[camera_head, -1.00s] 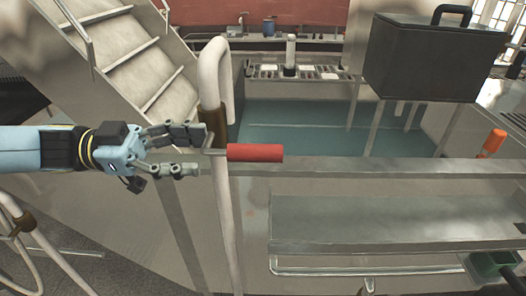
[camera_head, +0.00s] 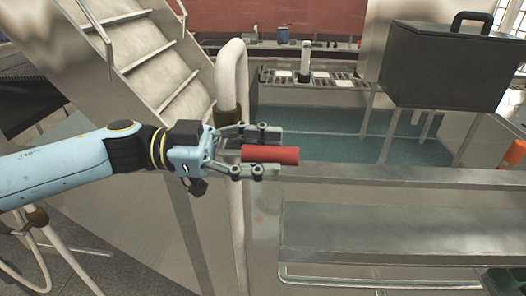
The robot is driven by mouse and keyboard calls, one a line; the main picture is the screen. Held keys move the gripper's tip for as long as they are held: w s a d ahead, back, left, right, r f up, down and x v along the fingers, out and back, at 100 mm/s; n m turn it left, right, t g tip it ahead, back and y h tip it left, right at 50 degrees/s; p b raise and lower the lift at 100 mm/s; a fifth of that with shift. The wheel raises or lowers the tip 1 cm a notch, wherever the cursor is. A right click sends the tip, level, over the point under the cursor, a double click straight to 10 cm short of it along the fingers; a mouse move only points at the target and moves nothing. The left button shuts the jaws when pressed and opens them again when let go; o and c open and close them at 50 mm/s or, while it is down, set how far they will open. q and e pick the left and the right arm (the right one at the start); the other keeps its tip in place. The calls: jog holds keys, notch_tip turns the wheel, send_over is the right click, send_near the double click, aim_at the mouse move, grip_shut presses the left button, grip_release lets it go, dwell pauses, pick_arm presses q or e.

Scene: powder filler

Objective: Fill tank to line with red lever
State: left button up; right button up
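The red lever (camera_head: 272,154) is a cylindrical handle lying level, by the white curved pipe (camera_head: 236,190), and pointing right. My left gripper (camera_head: 275,153) comes in from the left with one finger above the lever and one below it. The fingers look parted, with the upper fingertip near the lever's top edge and the lower one near its underside. I cannot tell whether they touch it. The tank with blue-green inside (camera_head: 320,135) lies behind the lever. A fill line cannot be made out. My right gripper is not in view.
A metal ledge (camera_head: 400,178) runs right of the lever, with a grey shelf (camera_head: 400,235) below. A dark lidded box (camera_head: 450,65) stands on legs over the tank at the right. Metal stairs (camera_head: 150,60) rise at the left. An orange object (camera_head: 515,152) sits at the right edge.

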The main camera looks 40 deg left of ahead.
aim_at(251, 146)
pick_arm(q)
jog(key=c, duration=0.7)
grip_shut()
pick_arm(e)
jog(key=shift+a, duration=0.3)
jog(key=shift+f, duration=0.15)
pick_arm(q)
jog(key=r+t+h+b, duration=0.1)
jog(key=h+b, duration=0.1)
jog(key=b, duration=0.1)
jog(key=shift+a+r+t+h, duration=0.1)
jog(key=shift+t+h, duration=0.2)
jog(key=h+b, duration=0.1)
jog(key=r+t+h+b, duration=0.1)
jog(key=b, duration=0.1)
jog(key=shift+s+a+r+t+h, duration=0.2)
jog(key=shift+a+r+t+h, duration=0.1)
jog(key=shift+s+a+r+t+h+b, duration=0.2)
jog(key=shift+r+t+h+b, duration=0.3)
jog(key=shift+b, duration=0.55)
jog(key=shift+a+r+h+b, duration=0.15)
jog(key=shift+h+b, duration=0.15)
jog(key=shift+h, duration=0.1)
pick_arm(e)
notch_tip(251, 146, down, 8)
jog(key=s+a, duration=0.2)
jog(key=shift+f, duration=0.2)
